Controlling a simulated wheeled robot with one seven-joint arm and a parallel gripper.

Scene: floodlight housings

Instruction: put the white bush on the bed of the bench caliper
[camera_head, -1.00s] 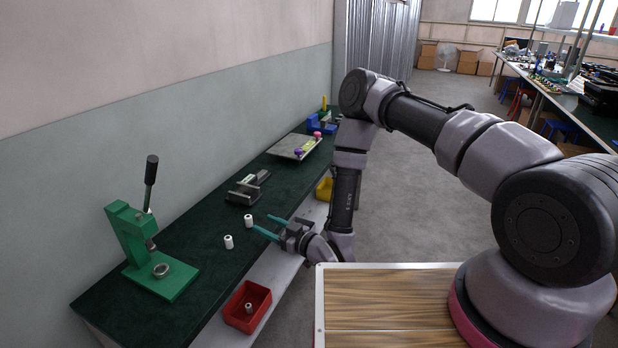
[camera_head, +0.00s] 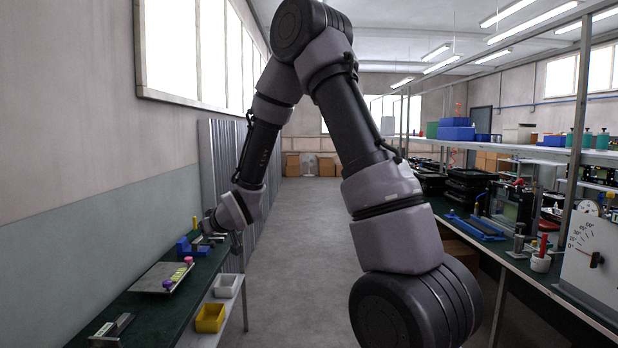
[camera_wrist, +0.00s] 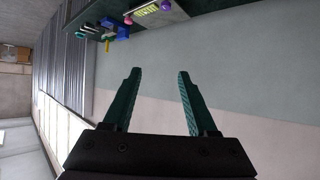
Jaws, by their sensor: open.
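My gripper (camera_wrist: 158,74) is open in the wrist view, with two teal fingers apart and nothing between them. Behind the fingers is only the bare wall. In the head view my gripper's wrist end is raised over the far end of the bench, and the fingers cannot be made out. No white bush shows in either view now.
A yellow bin (camera_head: 210,318) and a white bin (camera_head: 226,286) sit on the lower shelf. The aisle floor (camera_head: 310,235) is clear.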

